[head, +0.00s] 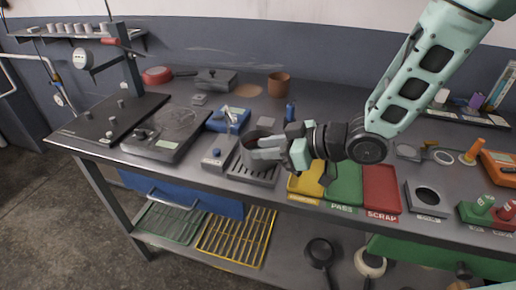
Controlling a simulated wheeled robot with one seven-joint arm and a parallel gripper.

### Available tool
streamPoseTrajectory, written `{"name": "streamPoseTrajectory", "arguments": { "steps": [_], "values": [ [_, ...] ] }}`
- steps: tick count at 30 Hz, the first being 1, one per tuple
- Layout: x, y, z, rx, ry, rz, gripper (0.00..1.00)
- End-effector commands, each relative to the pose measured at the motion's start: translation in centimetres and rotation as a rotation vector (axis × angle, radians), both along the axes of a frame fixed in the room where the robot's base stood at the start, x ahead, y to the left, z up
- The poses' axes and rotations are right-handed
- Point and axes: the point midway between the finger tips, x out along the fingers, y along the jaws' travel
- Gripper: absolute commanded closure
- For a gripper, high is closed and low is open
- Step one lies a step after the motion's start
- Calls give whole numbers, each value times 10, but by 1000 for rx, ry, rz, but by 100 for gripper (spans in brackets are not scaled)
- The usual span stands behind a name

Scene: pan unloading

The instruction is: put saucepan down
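My gripper (264,149) reaches in from the right over the middle of the bench. Its pale fingers are at a small dark round vessel with a reddish-brown inside, which I take for the saucepan (256,135), and look shut on it. The saucepan looks roughly upright above a grey slotted tray (240,173). The fingers hide much of its side and any handle. I cannot tell whether its base touches the tray.
Yellow (307,181), green (344,184) and red (381,187) trays stand to the right. A red pan (157,76) and brown pot (279,84) stand behind.

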Motion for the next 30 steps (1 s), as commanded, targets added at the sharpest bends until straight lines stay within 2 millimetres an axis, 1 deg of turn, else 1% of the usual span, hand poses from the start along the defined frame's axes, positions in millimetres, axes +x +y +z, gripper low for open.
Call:
{"name": "streamPoseTrajectory", "arguments": {
  "steps": [1, 6, 12, 17, 23, 27, 30],
  "values": [
    [-4, -10, 4, -1, -2, -5, 71],
    [-18, -41, 20, -1, -4, -4, 71],
    [-30, -69, 32, 0, -3, -3, 71],
    [-36, -79, 37, 0, 0, -2, 71],
    [-35, -79, 35, -41, 1, -21, 71],
    [-29, -78, 29, -199, 22, -117, 71],
    [-33, -83, 25, -338, 69, -211, 71]
  ]
}}
